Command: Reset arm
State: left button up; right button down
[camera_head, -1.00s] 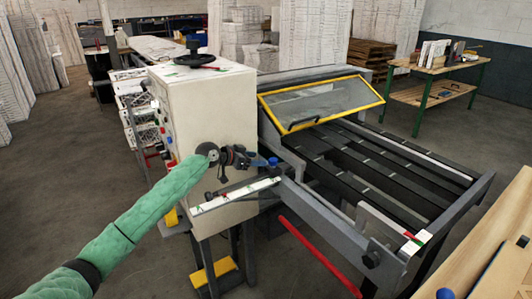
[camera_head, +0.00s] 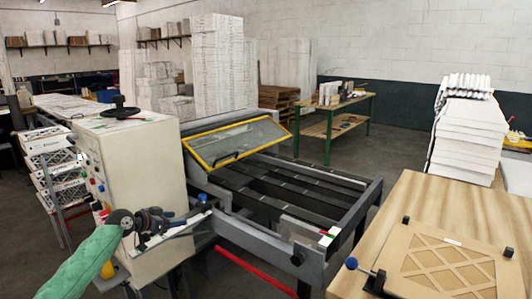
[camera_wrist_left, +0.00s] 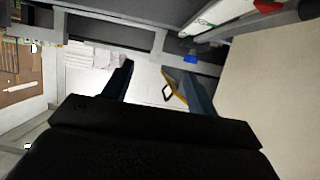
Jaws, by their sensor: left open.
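My left arm, in a green sleeve, comes in from the lower left of the head view. My left gripper (camera_head: 190,213) is in front of the white machine cabinet (camera_head: 145,160), near its lower right edge. In the left wrist view the two dark fingers of my left gripper (camera_wrist_left: 157,85) stand apart with nothing held between them. The yellow-framed clear cover (camera_head: 238,141) of the machine is tilted up beyond the gripper. My right arm and gripper are not in view.
A black-railed conveyor bed (camera_head: 285,185) extends right of the cabinet. A red bar (camera_head: 255,272) runs below it. A wooden table (camera_head: 410,215) at the right holds a boxed filter (camera_head: 445,262) with a lattice front. White stacks (camera_head: 470,130) stand behind.

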pick_arm(q)
jog(key=s+d+f+n+g+y, duration=0.1)
jog(key=s+d+f, duration=0.2)
jog(key=s+f, duration=0.7)
jog(key=s+d+f+n+g+y, duration=0.15)
jog(key=s+d+f, duration=0.25)
jog(key=f, duration=1.1)
jog(key=s+d+f+g+y, duration=0.1)
jog(key=s+d+f+g, duration=0.15)
jog(key=s+f, duration=0.75)
jog(key=s+d+f+n+g+y, duration=0.1)
jog(key=s+d+f, duration=0.1)
jog(key=s+f, duration=0.6)
jog(key=s+d+f+n+g+y, duration=0.1)
jog(key=s+f, duration=0.7)
jog(key=s, duration=0.8)
jog(key=s+d+f+n+g+y, duration=0.1)
jog(key=s+d+f+g+y, duration=0.1)
jog(key=s+f, duration=0.5)
jog(key=s+d, duration=0.1)
jog(key=s, duration=0.4)
jog(key=shift+f, duration=0.4)
jog(key=shift+d, duration=0.1)
